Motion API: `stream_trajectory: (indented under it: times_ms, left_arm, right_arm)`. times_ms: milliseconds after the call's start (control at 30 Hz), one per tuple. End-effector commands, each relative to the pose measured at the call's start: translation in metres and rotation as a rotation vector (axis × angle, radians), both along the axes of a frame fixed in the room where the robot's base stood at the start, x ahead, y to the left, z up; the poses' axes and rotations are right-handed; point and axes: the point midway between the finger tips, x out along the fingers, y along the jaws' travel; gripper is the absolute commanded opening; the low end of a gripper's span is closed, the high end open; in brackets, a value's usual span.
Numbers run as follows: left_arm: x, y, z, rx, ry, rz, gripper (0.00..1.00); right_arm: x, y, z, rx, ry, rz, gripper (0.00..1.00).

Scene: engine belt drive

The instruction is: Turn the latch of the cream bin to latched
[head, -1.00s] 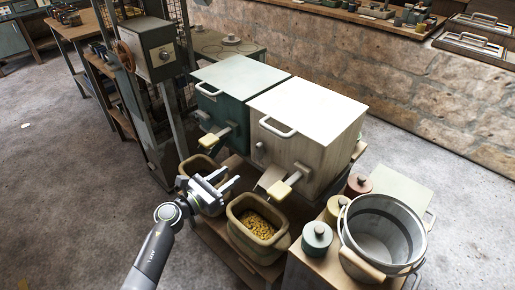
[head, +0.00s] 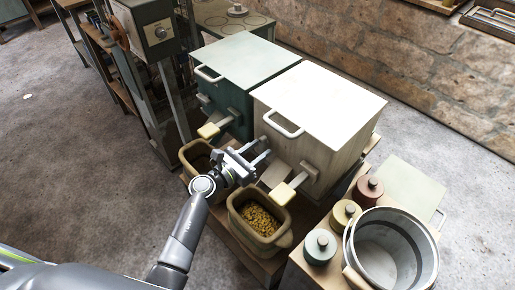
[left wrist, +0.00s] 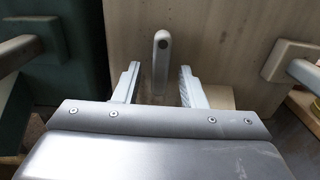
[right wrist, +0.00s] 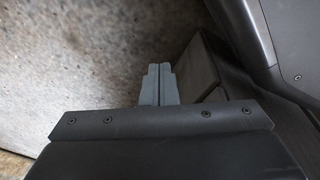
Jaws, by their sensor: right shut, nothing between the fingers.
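The cream bin (head: 312,108) stands beside the green bin, with a white handle (head: 283,124) on its front edge. In the left wrist view its latch (left wrist: 161,56) is a small grey-white bar standing upright on the cream front (left wrist: 220,35). My left gripper (left wrist: 160,85) is open, with one finger on each side of the latch; I cannot tell whether either touches it. In the head view my left gripper (head: 258,160) is at the bin's front and hides the latch. My right gripper (right wrist: 158,82) is shut and empty, seen only in the right wrist view.
The green bin (head: 245,62) is at the left. Below the bins are a tub of yellow grain (head: 258,222) and another tub (head: 193,153). A chute lever (head: 286,190) juts out from the cream bin. A metal bucket (head: 390,250) and several lidded jars (head: 320,246) stand at right.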

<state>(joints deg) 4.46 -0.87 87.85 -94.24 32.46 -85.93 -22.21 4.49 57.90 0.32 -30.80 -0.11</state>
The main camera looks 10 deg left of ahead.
Motion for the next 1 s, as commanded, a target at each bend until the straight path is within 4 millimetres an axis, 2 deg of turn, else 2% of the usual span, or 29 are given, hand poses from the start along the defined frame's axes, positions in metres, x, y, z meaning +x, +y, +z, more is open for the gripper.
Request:
stream_trajectory:
  times_ms: [33,300,667,800,1000]
  left_arm:
    - [0.000,0.000,0.000,0.000,0.000,0.000,0.35]
    - [0.000,0.000,0.000,0.000,0.000,0.000,0.00]
    - [0.000,0.000,0.001,-0.031,0.022,0.000,0.00]
    - [0.000,0.000,0.002,-0.089,0.060,0.000,0.00]
    - [-0.001,-0.001,0.004,-0.219,0.146,0.000,0.00]
  right_arm:
    - [0.000,0.000,0.000,0.000,0.000,0.000,0.00]
    - [0.000,0.000,0.000,0.000,0.001,0.000,0.00]
    - [-0.002,-0.001,0.001,-0.003,-0.009,0.005,0.00]
    - [-0.013,-0.006,-0.005,-0.011,-0.002,0.013,0.00]
    - [-0.018,-0.004,0.003,-0.009,-0.003,0.014,0.00]
